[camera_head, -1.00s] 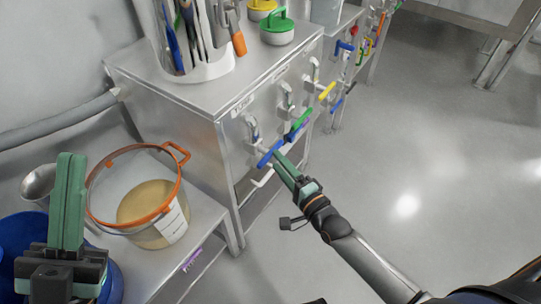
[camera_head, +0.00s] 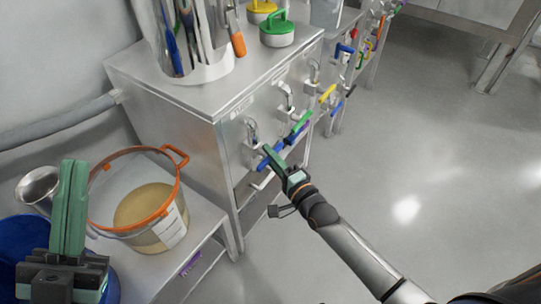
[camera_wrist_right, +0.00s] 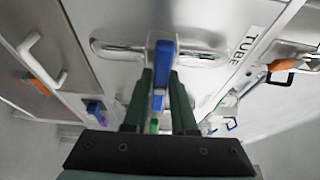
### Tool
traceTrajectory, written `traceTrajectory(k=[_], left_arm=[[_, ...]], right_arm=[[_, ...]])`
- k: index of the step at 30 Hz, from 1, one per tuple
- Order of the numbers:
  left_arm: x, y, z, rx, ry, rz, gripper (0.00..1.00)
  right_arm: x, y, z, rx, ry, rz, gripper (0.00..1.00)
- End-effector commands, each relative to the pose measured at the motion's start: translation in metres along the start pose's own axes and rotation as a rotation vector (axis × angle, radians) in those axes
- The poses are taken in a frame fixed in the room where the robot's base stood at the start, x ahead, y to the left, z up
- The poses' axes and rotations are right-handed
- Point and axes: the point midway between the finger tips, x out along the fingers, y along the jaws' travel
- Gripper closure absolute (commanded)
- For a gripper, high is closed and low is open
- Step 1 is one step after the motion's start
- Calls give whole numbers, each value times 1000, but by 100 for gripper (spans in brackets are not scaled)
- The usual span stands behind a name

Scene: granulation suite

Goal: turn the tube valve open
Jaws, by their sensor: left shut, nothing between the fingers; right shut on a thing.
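The tube valve has a blue lever handle (camera_head: 263,164) on the front of the steel cabinet, below a bent metal pipe. My right gripper (camera_head: 268,151) is at this handle and partly hides it. In the right wrist view the blue handle (camera_wrist_right: 164,52) runs between the two green fingers (camera_wrist_right: 160,95), which are shut on it. A "TUBE" label (camera_wrist_right: 243,45) is on the panel beside it. My left gripper (camera_head: 74,167) is shut and empty, upright at the lower left, away from the valve.
Green (camera_head: 300,124) and yellow (camera_head: 327,93) valve handles sit along the same cabinet front (camera_head: 228,150). An orange-rimmed clear bucket (camera_head: 112,229) and a blue container (camera_head: 22,232) are near my left gripper. The floor at right is clear.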

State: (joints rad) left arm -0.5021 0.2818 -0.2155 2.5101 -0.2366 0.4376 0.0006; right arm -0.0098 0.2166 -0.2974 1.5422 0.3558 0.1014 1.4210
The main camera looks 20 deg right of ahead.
Motion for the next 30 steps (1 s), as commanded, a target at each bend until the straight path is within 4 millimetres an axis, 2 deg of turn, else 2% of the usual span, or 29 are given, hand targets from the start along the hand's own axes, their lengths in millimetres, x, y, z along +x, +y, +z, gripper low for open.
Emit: traceTrajectory(k=[1,5,20,30], left_arm=[[0,0,0,0,0,0,100],[0,0,0,0,0,0,100],[-1,1,1,0,1,0,100],[-9,4,9,-14,-3,-3,100]], right_arm=[[0,0,0,0,0,0,87],[0,0,0,0,0,0,100],[0,1,0,-21,0,-8,100],[0,3,-1,-196,1,-81,100]])
